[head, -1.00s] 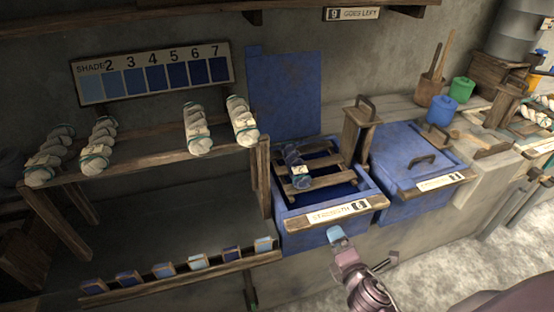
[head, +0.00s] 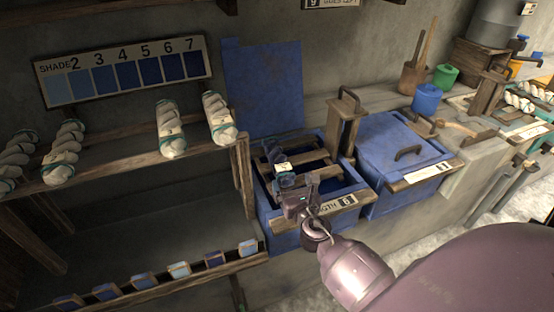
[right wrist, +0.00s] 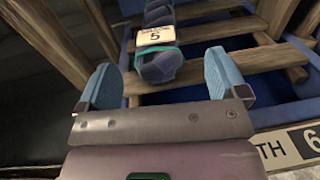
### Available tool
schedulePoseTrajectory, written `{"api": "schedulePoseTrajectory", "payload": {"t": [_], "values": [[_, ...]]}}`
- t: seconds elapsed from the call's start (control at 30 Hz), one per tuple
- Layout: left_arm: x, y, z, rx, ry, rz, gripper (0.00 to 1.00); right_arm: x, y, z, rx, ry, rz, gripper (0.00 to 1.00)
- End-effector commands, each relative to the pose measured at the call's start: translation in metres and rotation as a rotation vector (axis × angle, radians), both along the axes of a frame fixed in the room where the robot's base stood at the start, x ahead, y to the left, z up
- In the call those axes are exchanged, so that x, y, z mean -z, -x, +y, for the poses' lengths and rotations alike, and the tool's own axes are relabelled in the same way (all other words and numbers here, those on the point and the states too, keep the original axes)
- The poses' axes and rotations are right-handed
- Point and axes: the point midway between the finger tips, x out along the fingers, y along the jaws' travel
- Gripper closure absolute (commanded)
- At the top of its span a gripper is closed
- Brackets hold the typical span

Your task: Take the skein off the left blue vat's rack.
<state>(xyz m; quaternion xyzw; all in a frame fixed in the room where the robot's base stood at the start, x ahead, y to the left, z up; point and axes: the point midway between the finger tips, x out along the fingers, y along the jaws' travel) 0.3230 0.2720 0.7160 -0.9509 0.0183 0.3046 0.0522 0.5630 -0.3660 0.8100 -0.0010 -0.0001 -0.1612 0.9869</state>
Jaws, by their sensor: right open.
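The blue skein (head: 280,158), with a tag marked 5 and a green tie, lies on the wooden slatted rack (head: 312,157) over the open left blue vat (head: 284,242). My right gripper (head: 297,184) is over the vat's front part, at the skein's near end. In the right wrist view, the skein (right wrist: 160,62) lies ahead, between the lines of the two spread blue finger pads (right wrist: 161,80). The gripper is open and does not grip it. My left gripper is not in view.
A closed blue vat (head: 400,150) stands to the right, past a wooden post (head: 346,120). Pale skeins (head: 170,130) lie on a wooden shelf at left. Shade blocks (head: 179,270) line a low ledge. A blue lid (head: 262,90) stands against the wall.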

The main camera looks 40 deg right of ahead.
Motion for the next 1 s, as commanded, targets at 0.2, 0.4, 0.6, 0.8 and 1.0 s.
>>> {"api": "schedulePoseTrajectory", "payload": {"t": [0.2,0.4,0.6,0.8,1.0], "values": [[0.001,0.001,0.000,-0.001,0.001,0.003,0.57,-0.001,-0.013,-0.003,-0.001,-0.002,-0.001,0.08],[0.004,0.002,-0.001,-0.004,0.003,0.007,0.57,-0.001,-0.040,-0.008,-0.001,-0.001,0.000,0.08],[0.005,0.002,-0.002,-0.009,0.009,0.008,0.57,-0.001,-0.054,-0.013,0.000,-0.002,0.000,0.08],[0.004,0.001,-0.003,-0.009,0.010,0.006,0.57,-0.001,-0.054,-0.013,0.000,-0.002,0.000,0.08],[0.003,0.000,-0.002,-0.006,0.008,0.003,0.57,-0.001,-0.054,-0.013,0.000,-0.002,0.000,0.33]]}}
